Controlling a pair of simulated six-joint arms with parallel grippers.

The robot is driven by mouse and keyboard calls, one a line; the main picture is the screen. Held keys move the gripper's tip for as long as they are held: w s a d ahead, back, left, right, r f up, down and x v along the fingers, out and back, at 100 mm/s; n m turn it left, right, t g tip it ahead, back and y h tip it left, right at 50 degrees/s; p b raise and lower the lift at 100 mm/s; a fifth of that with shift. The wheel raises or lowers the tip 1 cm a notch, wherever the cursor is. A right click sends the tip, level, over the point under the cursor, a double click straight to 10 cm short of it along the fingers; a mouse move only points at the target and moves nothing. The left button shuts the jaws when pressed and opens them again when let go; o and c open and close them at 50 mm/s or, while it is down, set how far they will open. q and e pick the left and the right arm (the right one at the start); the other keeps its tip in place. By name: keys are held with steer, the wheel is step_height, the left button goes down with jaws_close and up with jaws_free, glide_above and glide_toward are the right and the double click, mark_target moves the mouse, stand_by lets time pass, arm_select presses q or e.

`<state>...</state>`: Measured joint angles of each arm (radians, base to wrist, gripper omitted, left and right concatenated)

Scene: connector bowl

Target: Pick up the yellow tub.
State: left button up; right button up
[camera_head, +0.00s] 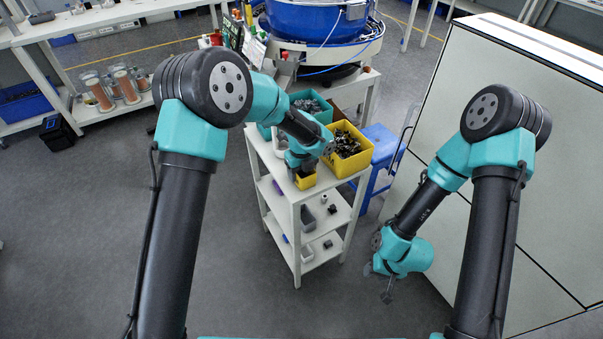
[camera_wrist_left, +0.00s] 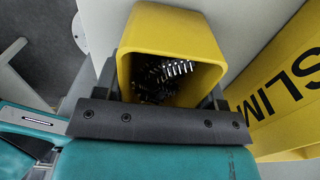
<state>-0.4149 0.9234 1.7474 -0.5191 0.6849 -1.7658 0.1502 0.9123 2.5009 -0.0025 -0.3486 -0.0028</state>
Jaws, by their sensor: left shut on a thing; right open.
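A small yellow tub (camera_head: 305,181) is at the front of the top shelf of a white cart in the head view. My left gripper (camera_head: 303,170) is over it and shut on it. In the left wrist view the yellow tub (camera_wrist_left: 172,30) sits between the gripper's fingers (camera_wrist_left: 172,98), with dark and shiny metal parts inside. I cannot tell whether its base touches the shelf. My right gripper (camera_head: 387,290) is open and empty, hanging low to the right of the cart.
A larger yellow bin (camera_head: 357,164) full of dark parts stands beside the tub; its lettered side (camera_wrist_left: 285,90) shows in the wrist view. A teal bin (camera_head: 322,115) is behind. The white cart (camera_head: 290,193) has lower shelves with small items. A white cabinet (camera_head: 500,130) stands right.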

arm_select(q)
steer(key=shift+r, duration=0.45)
step_height(320, 180, up, 3)
steer(key=shift+f, duration=0.1)
steer(key=s+r, duration=0.1)
steer(key=s, duration=1.5)
steer(key=shift+r, duration=0.15)
steer(key=shift+d, duration=0.2)
stand_by(0.5)
